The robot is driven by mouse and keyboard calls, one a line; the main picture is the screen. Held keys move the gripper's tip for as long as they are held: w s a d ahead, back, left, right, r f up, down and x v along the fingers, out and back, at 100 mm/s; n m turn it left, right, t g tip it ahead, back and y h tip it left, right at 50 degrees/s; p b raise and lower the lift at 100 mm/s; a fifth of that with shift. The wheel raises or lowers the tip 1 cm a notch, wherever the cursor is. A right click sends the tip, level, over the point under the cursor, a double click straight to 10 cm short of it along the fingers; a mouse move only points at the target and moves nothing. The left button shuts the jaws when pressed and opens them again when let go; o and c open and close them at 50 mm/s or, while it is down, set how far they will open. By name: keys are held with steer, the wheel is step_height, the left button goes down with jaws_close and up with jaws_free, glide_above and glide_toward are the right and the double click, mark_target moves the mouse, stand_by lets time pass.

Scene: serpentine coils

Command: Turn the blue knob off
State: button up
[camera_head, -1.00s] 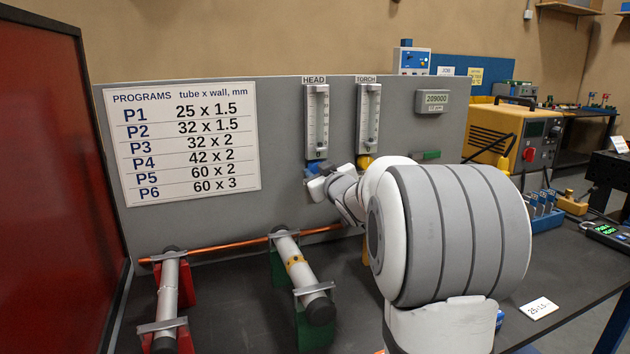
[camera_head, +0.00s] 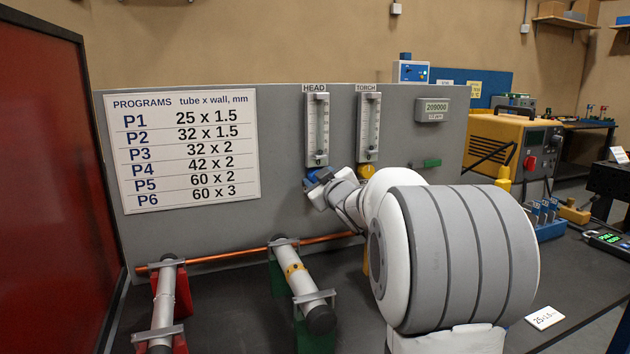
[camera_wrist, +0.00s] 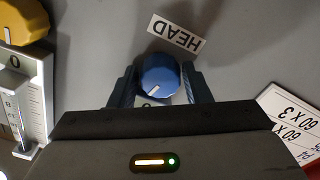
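The blue knob (camera_head: 311,177) sits on the grey panel below the HEAD flow gauge (camera_head: 317,130), partly hidden by my gripper (camera_head: 318,186). In the wrist view the round blue knob (camera_wrist: 159,73) lies between the two fingers of my gripper (camera_wrist: 160,78), one on each side. The fingers are apart and very close to the knob's sides; contact is not clear. The knob's white pointer line slants toward the lower left of the wrist picture. A partly covered 0 mark (camera_wrist: 146,104) shows just below it. The HEAD label (camera_wrist: 176,33) appears upside down.
A yellow knob (camera_head: 366,171) sits beside it under the TORCH gauge (camera_head: 368,127); it also shows in the wrist view (camera_wrist: 22,20). A program sign (camera_head: 185,148) hangs to the left. A copper tube (camera_head: 225,252) on roller stands runs below.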

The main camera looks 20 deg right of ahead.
steer(key=shift+o, duration=1.4)
steer(key=shift+f, duration=0.1)
steer(key=s, duration=0.7)
steer(key=shift+s, duration=0.4)
steer(key=w+m+p, duration=0.6)
steer(key=w+p, duration=0.1)
steer(key=p, duration=0.2)
steer(key=shift+w, duration=0.25)
steer(key=shift+c, duration=0.5)
